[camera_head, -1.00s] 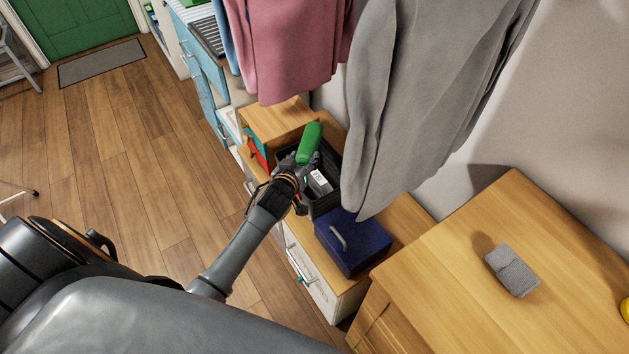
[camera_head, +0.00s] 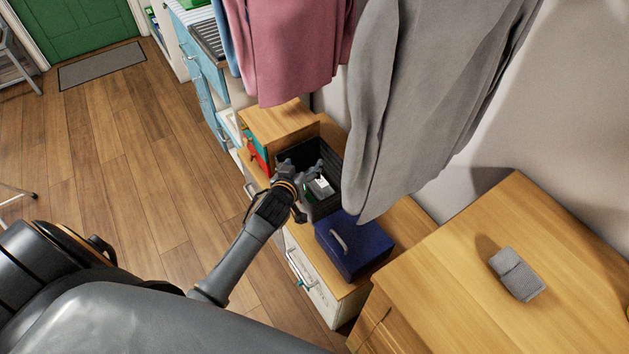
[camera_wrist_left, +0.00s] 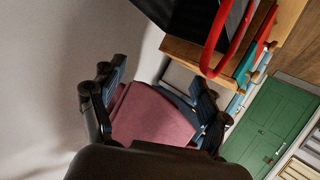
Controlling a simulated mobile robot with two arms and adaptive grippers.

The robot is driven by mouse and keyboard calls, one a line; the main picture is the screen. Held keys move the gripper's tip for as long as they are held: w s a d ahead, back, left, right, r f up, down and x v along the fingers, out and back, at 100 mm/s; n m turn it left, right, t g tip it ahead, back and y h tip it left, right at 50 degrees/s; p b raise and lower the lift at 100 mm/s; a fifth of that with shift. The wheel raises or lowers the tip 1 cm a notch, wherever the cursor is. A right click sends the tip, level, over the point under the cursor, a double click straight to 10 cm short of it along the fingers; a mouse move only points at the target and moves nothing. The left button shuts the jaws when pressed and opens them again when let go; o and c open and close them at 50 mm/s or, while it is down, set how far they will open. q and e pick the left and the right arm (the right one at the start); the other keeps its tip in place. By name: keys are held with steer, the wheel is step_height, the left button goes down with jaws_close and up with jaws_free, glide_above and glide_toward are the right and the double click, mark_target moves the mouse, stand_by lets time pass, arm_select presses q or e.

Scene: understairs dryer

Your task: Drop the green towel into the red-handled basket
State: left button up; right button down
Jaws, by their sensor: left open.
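My left gripper (camera_head: 312,172) is open and empty, over the black basket (camera_head: 329,153) on the low wooden cabinet. My gripper and wrist hide part of the basket's inside, so I cannot see where the towel lies. A white label shows by the fingers. In the left wrist view, the spread fingers of the left gripper (camera_wrist_left: 160,88) have nothing between them, with a pink garment behind. The dark basket (camera_wrist_left: 238,18) and its red handle (camera_wrist_left: 213,45) are at the top there. My right gripper is not in view.
A dark blue box (camera_head: 352,243) stands beside the basket. A grey garment (camera_head: 405,110) and a pink garment (camera_head: 292,50) hang close by. Red and teal items (camera_head: 256,150) stand left of the basket. A folded grey cloth (camera_head: 516,274) lies on the right-hand wooden top.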

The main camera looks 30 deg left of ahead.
arm_select(q)
steer(key=v, duration=1.1)
steer(key=s+d+f+m+g+h, duration=0.1)
steer(key=s+d+f+m+g, duration=0.3)
steer(key=f, duration=0.9)
steer(key=s+f+n+g+h, duration=0.1)
steer(key=s+f, duration=0.5)
steer(key=f, duration=0.6)
steer(key=s+f+m+g, duration=0.1)
steer(key=s+f+g, duration=0.1)
steer(key=s+f, duration=0.4)
steer(key=s+f+m+g+p, duration=0.1)
steer(key=s+f+g, duration=0.2)
steer(key=s, duration=1)
steer(key=s+f+m+g, duration=0.1)
steer(key=s+f+g, duration=0.1)
steer(key=s+f, duration=0.7)
steer(key=shift+s+d+m, duration=0.3)
steer(key=shift+s+m, duration=0.1)
steer(key=shift+s, duration=0.3)
